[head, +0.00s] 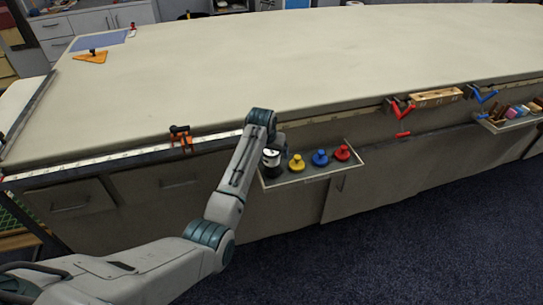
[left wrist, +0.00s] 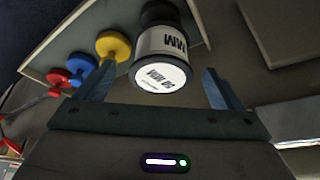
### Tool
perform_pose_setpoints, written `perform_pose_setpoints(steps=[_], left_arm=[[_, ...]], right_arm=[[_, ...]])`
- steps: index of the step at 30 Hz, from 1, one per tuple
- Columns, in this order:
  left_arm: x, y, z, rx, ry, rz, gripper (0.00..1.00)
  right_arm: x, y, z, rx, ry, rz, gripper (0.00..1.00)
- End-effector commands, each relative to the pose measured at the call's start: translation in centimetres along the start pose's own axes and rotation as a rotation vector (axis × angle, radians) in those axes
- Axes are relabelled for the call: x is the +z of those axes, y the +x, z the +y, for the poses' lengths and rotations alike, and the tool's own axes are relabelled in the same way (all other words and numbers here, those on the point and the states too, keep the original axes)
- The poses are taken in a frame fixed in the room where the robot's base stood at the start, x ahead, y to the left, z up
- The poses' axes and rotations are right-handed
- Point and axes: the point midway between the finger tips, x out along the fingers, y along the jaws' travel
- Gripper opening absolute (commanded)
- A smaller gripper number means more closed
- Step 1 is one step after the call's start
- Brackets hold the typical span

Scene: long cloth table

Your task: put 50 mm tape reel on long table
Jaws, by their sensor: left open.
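The 50 mm tape reel (head: 271,158) is black with a white label and stands at the left end of a small shelf tray on the front of the long table (head: 290,70). In the left wrist view the reel (left wrist: 162,50) shows its white end, marked 50 MM, toward the camera. My left gripper (left wrist: 157,80) is open, with one finger to each side of the reel's near end in that view. Whether the fingers touch it cannot be told. In the head view my left wrist is above the tray and partly covers the reel. My right gripper is not in view.
The tray (head: 318,175) also holds yellow (head: 296,163), blue (head: 320,158) and red (head: 342,153) knobbed pieces. An orange clamp (head: 181,137) sits on the table's front edge. A blue sheet (head: 99,40) lies at the far left. The middle of the tabletop is clear.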

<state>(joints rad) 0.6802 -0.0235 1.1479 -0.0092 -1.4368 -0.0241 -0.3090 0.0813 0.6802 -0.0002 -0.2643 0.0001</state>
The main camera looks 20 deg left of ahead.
Motion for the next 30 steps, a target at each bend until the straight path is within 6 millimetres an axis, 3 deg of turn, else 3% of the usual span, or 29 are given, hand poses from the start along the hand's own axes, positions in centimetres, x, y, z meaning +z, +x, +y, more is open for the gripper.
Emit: perform_pose_setpoints(steps=[6,15,24,30], left_arm=[[-0.1,2.5,-0.1,0.0,0.0,-0.001,0.88],[-0.1,3.0,-0.1,0.0,0.0,0.002,0.88],[-0.1,2.9,-0.1,0.0,0.0,0.002,0.32],[-0.1,2.9,-0.1,0.0,0.0,0.002,0.32]], right_arm=[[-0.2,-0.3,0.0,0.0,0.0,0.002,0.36],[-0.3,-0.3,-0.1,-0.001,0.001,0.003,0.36],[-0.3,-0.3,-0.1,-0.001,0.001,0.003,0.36],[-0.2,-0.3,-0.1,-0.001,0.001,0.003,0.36]])
